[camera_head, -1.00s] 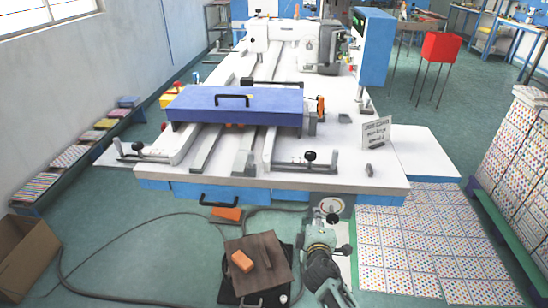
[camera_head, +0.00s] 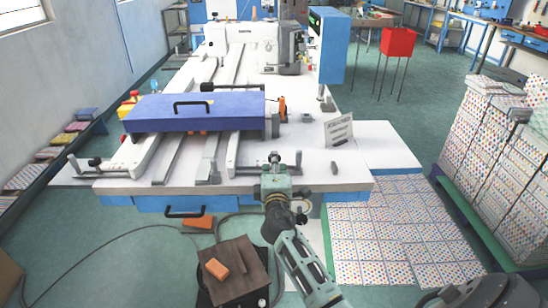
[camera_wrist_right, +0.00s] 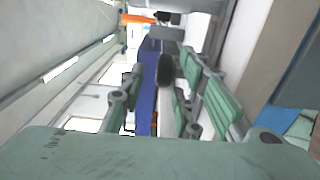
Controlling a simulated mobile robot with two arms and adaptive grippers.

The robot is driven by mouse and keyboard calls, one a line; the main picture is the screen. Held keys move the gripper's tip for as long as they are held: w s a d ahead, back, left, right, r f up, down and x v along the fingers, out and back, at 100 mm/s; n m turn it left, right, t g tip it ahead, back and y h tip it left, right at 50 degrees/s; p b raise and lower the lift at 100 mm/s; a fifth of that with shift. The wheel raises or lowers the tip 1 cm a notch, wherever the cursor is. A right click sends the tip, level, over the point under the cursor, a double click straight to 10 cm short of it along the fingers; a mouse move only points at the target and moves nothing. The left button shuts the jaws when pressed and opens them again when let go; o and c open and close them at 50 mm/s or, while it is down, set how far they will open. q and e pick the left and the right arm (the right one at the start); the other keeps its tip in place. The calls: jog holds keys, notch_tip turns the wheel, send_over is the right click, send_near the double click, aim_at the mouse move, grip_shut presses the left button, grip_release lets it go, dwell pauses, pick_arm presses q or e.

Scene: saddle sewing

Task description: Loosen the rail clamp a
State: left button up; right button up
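My right gripper (camera_head: 275,158) is at the front edge of the white machine table (camera_head: 340,176), at the right end clamp bar (camera_head: 250,170). In the wrist view its fingers (camera_wrist_right: 165,90) are apart, with a black knob (camera_wrist_right: 165,69) between them and no visible grip on it. In the head view the gripper covers that knob. A similar black knob (camera_head: 95,162) stands on the left clamp bar (camera_head: 115,173). An orange lever (camera_head: 283,106) sits at the right end of the blue beam (camera_head: 195,113); an orange part (camera_wrist_right: 136,19) also shows in the wrist view. My left gripper is not in view.
A small sign (camera_head: 338,130) and a dark block (camera_head: 335,167) stand right of the gripper. Stacked patterned sheets (camera_head: 490,150) stand at right.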

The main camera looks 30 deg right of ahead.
jog(key=x, duration=0.2)
jog(key=shift+w+d+f, duration=0.25)
jog(key=shift+w, duration=0.05)
jog(key=shift+w+d, duration=0.2)
jog(key=shift+w, duration=0.1)
jog(key=shift+w+r, duration=0.1)
jog(key=shift+c, duration=0.5)
jog(key=c, duration=0.6)
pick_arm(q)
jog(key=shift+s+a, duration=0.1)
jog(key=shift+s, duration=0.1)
pick_arm(e)
grip_shut()
